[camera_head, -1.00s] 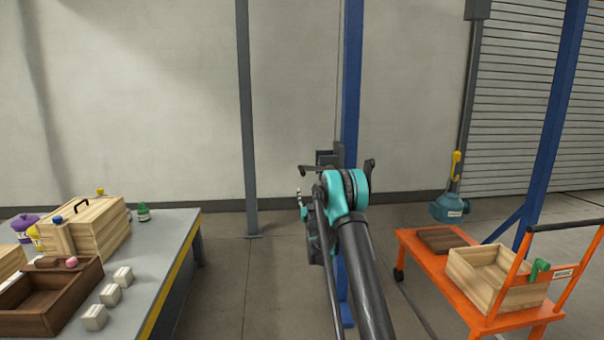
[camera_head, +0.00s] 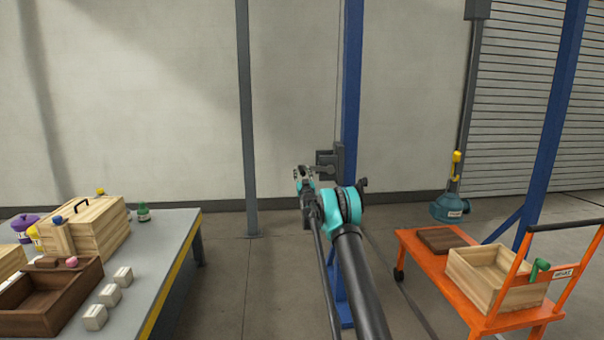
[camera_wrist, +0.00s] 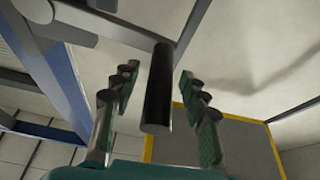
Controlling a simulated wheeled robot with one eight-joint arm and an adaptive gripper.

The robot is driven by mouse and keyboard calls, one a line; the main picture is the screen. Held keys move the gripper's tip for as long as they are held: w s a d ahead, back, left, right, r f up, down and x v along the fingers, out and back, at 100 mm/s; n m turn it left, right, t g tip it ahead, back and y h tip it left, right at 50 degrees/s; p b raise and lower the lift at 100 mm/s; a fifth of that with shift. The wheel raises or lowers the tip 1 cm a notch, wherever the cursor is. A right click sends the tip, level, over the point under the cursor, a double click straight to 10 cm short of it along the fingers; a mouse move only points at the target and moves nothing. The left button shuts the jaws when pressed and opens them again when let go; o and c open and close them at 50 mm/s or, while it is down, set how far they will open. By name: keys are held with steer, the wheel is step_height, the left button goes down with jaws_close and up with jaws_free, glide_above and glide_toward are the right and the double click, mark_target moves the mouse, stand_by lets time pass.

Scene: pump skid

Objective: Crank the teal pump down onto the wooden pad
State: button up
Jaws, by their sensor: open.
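The teal pump (camera_head: 449,207) hangs from a yellow hook (camera_head: 456,165), above and behind the orange cart. The dark wooden pad (camera_head: 442,239) lies flat on the cart's far left part, below the pump, with a gap between. A grey winch (camera_head: 328,160) is fixed to the blue post. Its black crank grip (camera_wrist: 158,95) stands between my fingers in the wrist view. My gripper (camera_head: 303,174) is at the winch's left side; in the wrist view it (camera_wrist: 158,74) is open, with fingers apart on both sides of the grip, not closed on it.
The orange cart (camera_head: 430,262) carries a light wooden box (camera_head: 482,283) beside the pad. A grey workbench (camera_head: 170,240) with boxes, bottles and white blocks stands at the left. A grey post (camera_head: 245,120) rises left of the winch. Floor between bench and cart is mostly clear.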

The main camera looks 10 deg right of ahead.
jaws_close()
stand_by(0.4)
steer(key=shift+f, duration=0.1)
